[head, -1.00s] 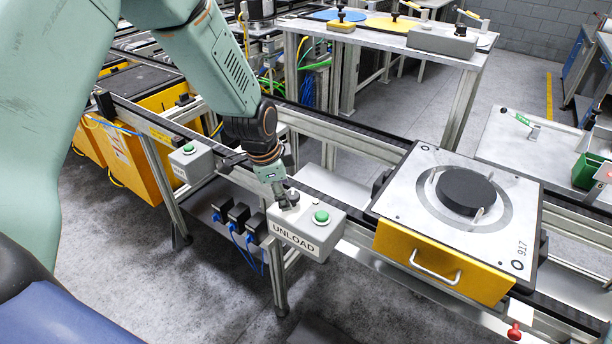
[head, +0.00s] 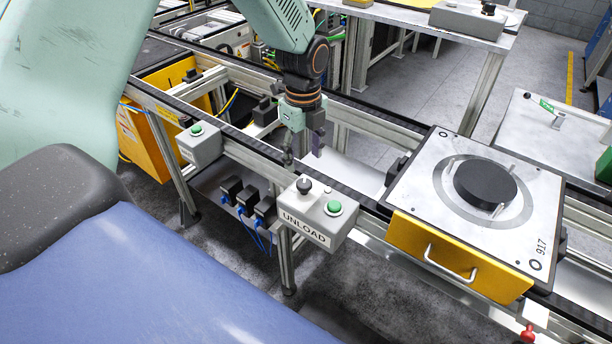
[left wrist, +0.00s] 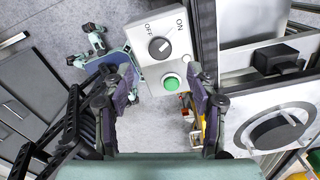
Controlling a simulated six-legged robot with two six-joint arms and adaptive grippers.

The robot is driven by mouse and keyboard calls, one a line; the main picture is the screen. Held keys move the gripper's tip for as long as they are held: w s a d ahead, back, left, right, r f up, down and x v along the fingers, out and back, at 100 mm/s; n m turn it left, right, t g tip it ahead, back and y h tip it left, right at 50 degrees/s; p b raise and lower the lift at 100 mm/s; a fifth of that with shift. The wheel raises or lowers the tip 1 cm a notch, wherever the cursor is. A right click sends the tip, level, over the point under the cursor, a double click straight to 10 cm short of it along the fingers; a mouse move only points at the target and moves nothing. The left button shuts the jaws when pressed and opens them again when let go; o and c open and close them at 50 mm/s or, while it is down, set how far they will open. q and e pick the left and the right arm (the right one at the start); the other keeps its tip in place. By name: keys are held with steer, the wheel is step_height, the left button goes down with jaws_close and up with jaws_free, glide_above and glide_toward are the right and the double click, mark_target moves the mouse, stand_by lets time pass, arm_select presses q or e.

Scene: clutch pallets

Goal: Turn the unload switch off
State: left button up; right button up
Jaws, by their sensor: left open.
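The grey unload box (head: 318,228) is fixed to the near rail of the conveyor and carries the label UNLOAD. On its top are a black rotary switch (head: 304,185) and a green button (head: 334,207). In the left wrist view the switch (left wrist: 160,48) sits below the OFF and ON marks, with a pale line on its knob; which mark the line points to is too small to tell. My left gripper (head: 304,153) is open and empty, above and behind the switch, apart from it. Its fingers (left wrist: 163,98) show on either side of the green button in the left wrist view. My right gripper is not in view.
A yellow-fronted pallet (head: 460,257) with a black disc (head: 485,184) stands on the conveyor right of the box. Another grey button box (head: 199,144) is on the rail to the left.

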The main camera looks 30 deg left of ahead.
mark_target(304, 183)
arm_select(q)
steer(key=shift+s+a+f, duration=0.1)
steer(key=shift+s+f, duration=0.05)
steer(key=shift+f, duration=0.2)
steer(key=f, duration=0.6)
steer(key=shift+w+d, duration=0.2)
steer(key=shift+d, duration=0.1)
steer(key=shift+a+f, duration=0.1)
steer(key=shift+f, duration=0.2)
steer(key=shift+a+f, duration=0.15)
steer(key=shift+f, duration=0.1)
steer(key=shift+s, duration=0.15)
steer(key=shift+r, duration=0.1)
steer(key=shift+d, duration=0.25)
steer(key=shift+c, duration=1.3)
steer(key=shift+a, duration=0.2)
steer(key=c, duration=0.9)
